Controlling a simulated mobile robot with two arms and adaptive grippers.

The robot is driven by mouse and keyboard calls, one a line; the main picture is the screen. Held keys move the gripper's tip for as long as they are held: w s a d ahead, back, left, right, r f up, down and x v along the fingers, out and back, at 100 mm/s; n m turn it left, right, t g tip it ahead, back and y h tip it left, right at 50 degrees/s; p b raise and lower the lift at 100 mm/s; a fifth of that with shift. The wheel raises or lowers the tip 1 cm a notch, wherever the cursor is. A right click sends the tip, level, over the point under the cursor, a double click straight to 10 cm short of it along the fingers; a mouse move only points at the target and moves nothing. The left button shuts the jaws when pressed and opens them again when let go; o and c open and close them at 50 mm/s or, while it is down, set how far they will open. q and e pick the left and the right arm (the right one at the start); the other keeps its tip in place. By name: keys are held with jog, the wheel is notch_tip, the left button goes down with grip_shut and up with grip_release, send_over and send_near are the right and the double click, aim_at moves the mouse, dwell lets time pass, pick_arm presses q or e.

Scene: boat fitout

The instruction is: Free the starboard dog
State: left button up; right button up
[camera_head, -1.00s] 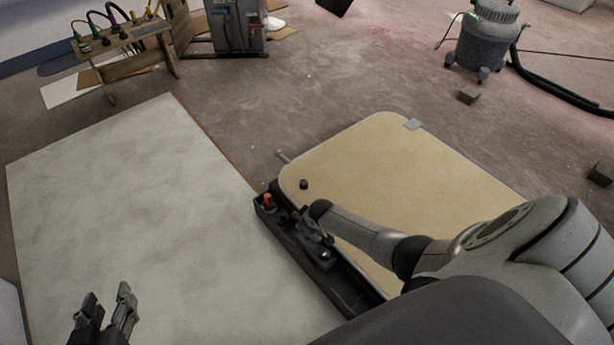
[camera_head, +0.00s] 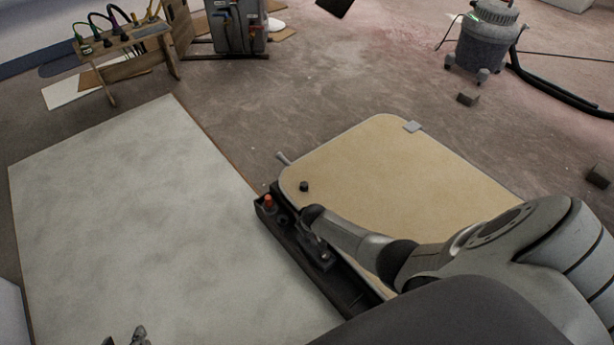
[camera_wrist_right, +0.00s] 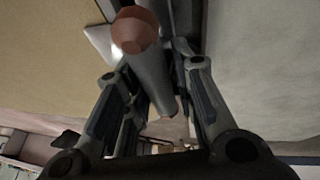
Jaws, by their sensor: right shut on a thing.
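The tan hatch panel (camera_head: 410,185) lies right of centre in the head view. A small grey lever (camera_head: 284,158), which may be a dog, sticks out at its left corner. My right gripper (camera_head: 318,240) is over the black tray (camera_head: 350,292) along the panel's near left side. In the right wrist view it is shut on a grey rod (camera_wrist_right: 152,75) with a reddish-brown rounded end. Only the fingertips of my left gripper (camera_head: 125,338) show at the bottom edge, apart and empty.
The tray also holds an orange-red topped item (camera_head: 268,202). A black knob (camera_head: 304,186) is on the panel. A large pale board (camera_head: 130,220) lies left. A vacuum (camera_head: 487,40) with a hose and small blocks (camera_head: 468,98) are on the floor beyond.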

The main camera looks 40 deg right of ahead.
jog(key=shift+w+d+r, duration=0.25)
jog(key=shift+d, duration=0.15)
jog(key=o, duration=0.9)
jog(key=shift+o, duration=0.2)
jog(key=shift+s+f, duration=0.1)
jog(key=shift+s, duration=0.05)
jog(key=shift+s+a, duration=0.1)
jog(key=shift+a, duration=0.1)
jog(key=v, duration=1.2)
